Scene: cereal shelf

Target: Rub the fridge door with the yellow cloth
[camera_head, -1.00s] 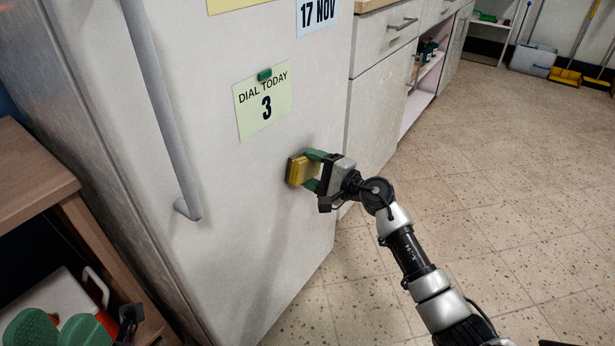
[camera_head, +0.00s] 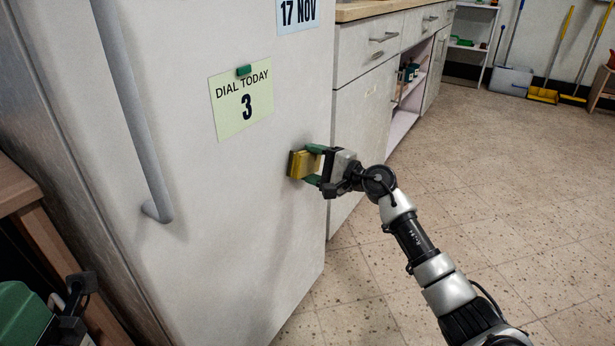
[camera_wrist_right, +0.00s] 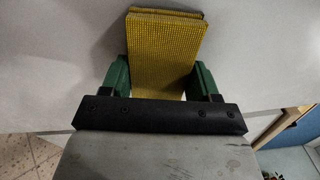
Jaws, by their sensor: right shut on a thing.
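The fridge door (camera_head: 225,225) is a large pale panel on the left of the head view, with a long grey handle (camera_head: 130,105). My right gripper (camera_head: 312,164) is shut on the folded yellow cloth (camera_head: 296,165) near the door's right edge, below and right of the number note. In the right wrist view the cloth (camera_wrist_right: 165,50) stands between the green fingers, its far end at the pale surface; I cannot tell whether it presses on it. A dark and green part at the lower left seems to be my left gripper (camera_head: 75,305); its fingers are unclear.
A green note (camera_head: 241,112) reading "DIAL TODAY 3" hangs under a green magnet (camera_head: 244,71); a blue "17 NOV" note (camera_head: 298,14) is above. A brown wooden table (camera_head: 20,190) stands at left. Cabinets (camera_head: 362,110) adjoin the fridge. The tiled floor (camera_head: 510,190) at right is open.

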